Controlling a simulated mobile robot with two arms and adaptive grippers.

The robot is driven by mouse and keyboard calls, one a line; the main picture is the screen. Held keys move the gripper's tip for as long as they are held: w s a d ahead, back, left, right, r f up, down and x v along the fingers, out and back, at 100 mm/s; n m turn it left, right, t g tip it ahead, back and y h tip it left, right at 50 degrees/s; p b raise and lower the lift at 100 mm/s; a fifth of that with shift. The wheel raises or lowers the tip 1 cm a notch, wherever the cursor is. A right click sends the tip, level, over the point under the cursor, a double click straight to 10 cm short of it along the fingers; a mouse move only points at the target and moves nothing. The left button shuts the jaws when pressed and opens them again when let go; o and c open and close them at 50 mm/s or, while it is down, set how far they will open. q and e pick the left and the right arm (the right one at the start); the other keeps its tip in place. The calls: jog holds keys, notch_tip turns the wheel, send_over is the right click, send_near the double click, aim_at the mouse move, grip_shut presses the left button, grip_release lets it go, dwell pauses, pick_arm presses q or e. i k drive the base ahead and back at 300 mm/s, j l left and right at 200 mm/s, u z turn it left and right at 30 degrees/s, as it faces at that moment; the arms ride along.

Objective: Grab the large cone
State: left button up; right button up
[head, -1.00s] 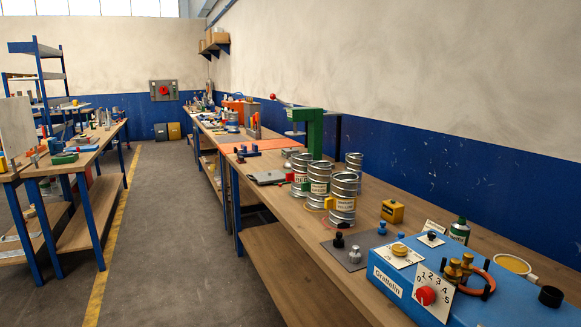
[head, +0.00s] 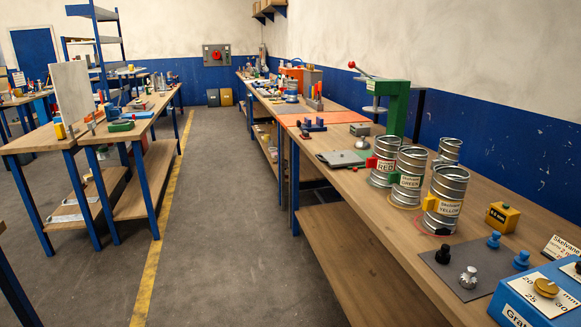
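I cannot make out a clear large cone in the head view. Three ribbed metal ducts stand upright on the right-hand workbench (head: 345,185). They are labelled RED (head: 384,160), GREEN (head: 407,178) and YELLOW (head: 445,200). Another metal duct (head: 447,150) stands behind them, partly hidden. A grey plate (head: 475,250) in front of them carries a black knob (head: 442,254), a silver knob (head: 468,277) and two blue knobs (head: 522,259). Neither of my grippers is in view.
A yellow block (head: 502,217) and a blue box with a dial (head: 535,298) are near right on the bench. A green press (head: 396,105) stands behind the ducts. Another workbench (head: 150,135) is at left. The grey floor aisle (head: 220,210) between is clear.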

aim_at(359, 144)
jog(key=i+j+u, duration=0.35)
jog(key=i, duration=0.6)
jog(key=i+u, duration=0.3)
jog(key=i, duration=0.65)
jog(key=i+z, duration=0.2)
jog(key=i, duration=0.25)
jog(key=i+j+z, duration=0.2)
jog(key=i, duration=0.25)
jog(key=i+j+z, duration=0.2)
jog(key=i, duration=0.25)
jog(key=i+j+z, duration=0.2)
jog(key=i, duration=0.25)
jog(key=j, duration=0.1)
